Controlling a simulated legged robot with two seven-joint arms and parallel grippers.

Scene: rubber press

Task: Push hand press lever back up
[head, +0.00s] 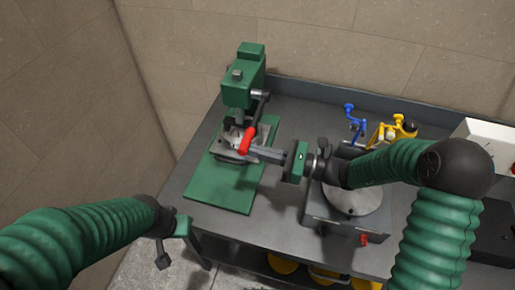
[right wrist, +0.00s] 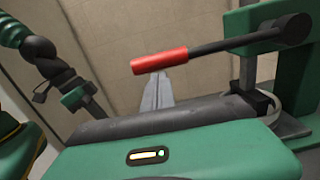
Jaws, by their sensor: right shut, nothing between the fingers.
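The green hand press (head: 243,88) stands on a green base plate (head: 222,190) at the left part of the bench. Its lever is a dark rod with a red handle (head: 245,140); the handle hangs low, in front of the press. In the right wrist view the red handle (right wrist: 158,61) points left from the rod. My right gripper (head: 246,151) is shut and empty, its grey fingers just under or beside the handle. I cannot tell whether they touch it. My left gripper (head: 184,226) is off the bench's front left edge, its jaw state unclear.
A grey device with a round plate (head: 352,198) sits on the bench below my right forearm. Blue (head: 354,122) and yellow (head: 395,132) tools stand behind it. A white box (head: 485,140) is at the right. Walls close off the back and left.

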